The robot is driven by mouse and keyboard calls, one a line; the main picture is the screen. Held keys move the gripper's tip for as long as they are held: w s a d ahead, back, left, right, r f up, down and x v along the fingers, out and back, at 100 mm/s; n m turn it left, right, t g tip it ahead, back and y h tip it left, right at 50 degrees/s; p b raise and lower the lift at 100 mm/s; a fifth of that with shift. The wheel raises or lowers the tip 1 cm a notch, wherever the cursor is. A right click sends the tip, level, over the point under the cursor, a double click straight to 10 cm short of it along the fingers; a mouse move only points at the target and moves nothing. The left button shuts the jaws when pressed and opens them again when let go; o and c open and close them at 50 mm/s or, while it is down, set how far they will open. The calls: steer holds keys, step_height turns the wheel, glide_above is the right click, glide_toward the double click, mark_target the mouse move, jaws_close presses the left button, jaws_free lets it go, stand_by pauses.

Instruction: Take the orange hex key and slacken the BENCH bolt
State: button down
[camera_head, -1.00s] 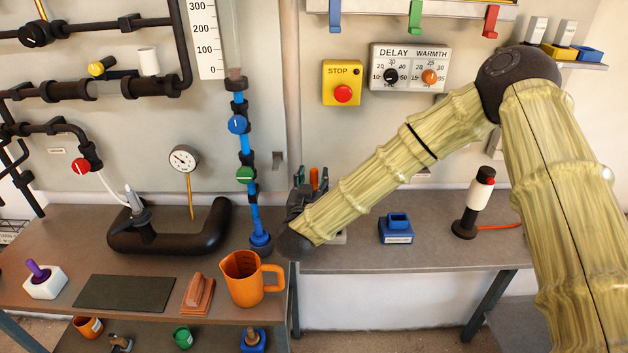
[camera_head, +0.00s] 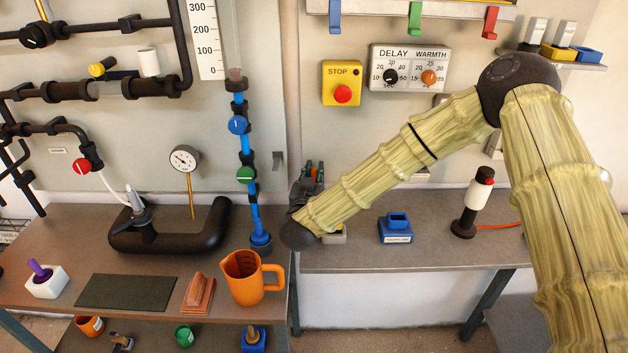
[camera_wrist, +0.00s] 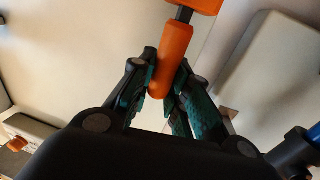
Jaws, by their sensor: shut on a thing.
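My gripper (camera_wrist: 160,85) is shut on the orange hex key (camera_wrist: 171,58) in the wrist view. Its green-padded fingers close around the orange handle, and a dark shaft leads up to another orange part at the top edge. In the head view, my gripper (camera_head: 312,174) is above the right bench near the gap between the benches, partly hidden behind my own forearm. The key's working tip is not visible. I cannot pick out the BENCH bolt in either view.
A pale block (camera_head: 335,236) stands beside my wrist on the right bench (camera_head: 440,248), with a blue block (camera_head: 396,228) farther right. An orange jug (camera_head: 246,280) stands on the left bench. A blue vertical pipe (camera_head: 250,190) rises close to the left of my gripper.

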steer(key=shift+r, duration=0.15)
steer(key=shift+r+b, duration=0.3)
steer(key=shift+r, duration=0.25)
step_height(320, 180, up, 6)
steer(key=shift+f+b, duration=0.1)
steer(key=shift+b, duration=0.65)
steer(key=s+a+b, duration=0.2)
steer(key=s+b, duration=0.2)
steer(key=s, duration=1.3)
steer(key=shift+s+a, duration=0.4)
steer(key=shift+f, duration=0.2)
